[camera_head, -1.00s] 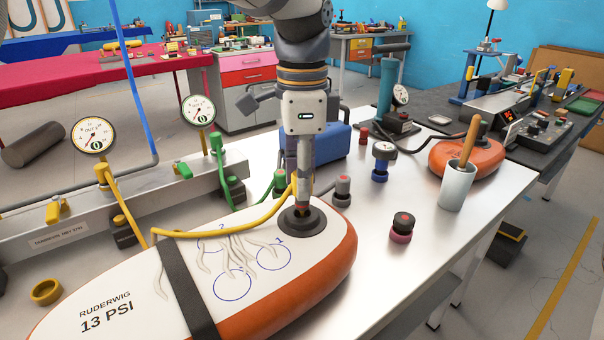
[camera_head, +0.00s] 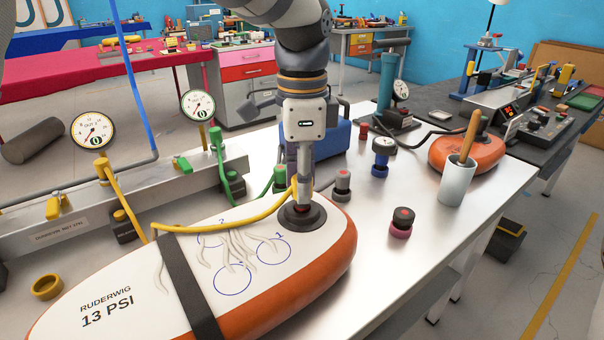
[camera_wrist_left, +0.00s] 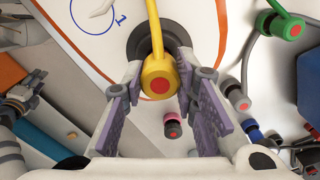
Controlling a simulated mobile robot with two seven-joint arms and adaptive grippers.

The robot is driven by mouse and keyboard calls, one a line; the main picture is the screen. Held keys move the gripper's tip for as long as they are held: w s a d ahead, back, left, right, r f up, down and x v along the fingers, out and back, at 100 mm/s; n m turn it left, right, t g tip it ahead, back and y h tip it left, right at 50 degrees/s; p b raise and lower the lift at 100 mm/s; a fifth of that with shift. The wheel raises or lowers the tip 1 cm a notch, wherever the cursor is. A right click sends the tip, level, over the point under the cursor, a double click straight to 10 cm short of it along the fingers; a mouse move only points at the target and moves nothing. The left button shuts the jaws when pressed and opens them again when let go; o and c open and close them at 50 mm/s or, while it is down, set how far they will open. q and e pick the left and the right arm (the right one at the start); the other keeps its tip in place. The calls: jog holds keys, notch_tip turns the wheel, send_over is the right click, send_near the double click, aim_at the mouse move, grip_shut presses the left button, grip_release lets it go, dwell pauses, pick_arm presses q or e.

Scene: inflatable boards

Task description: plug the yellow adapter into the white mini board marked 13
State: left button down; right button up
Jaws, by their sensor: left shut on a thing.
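The white mini board (camera_head: 135,262) with orange sides is marked RUDERWIG 13 PSI and lies on the metal table. Its round black valve (camera_head: 322,220) is at the far right end and shows partly in the wrist view (camera_wrist_left: 137,45). My left gripper (camera_head: 303,192) points straight down over the valve. It is shut on the yellow adapter (camera_wrist_left: 158,78), which has a red centre and a yellow hose. The adapter's lower end meets the valve opening in the head view. Whether it is seated inside is hidden.
The yellow hose (camera_head: 225,228) lies across the board to a gauge manifold (camera_head: 75,235) at left. Loose fittings, grey (camera_head: 342,186), pink (camera_head: 402,222) and blue (camera_head: 380,165), stand right of the gripper. A cup (camera_head: 455,182) stands farther right. The front right tabletop is clear.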

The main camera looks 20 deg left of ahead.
pick_arm(q)
jog(key=shift+f, duration=0.55)
jog(key=c, duration=1.2)
grip_release()
notch_tip(320, 180, up, 12)
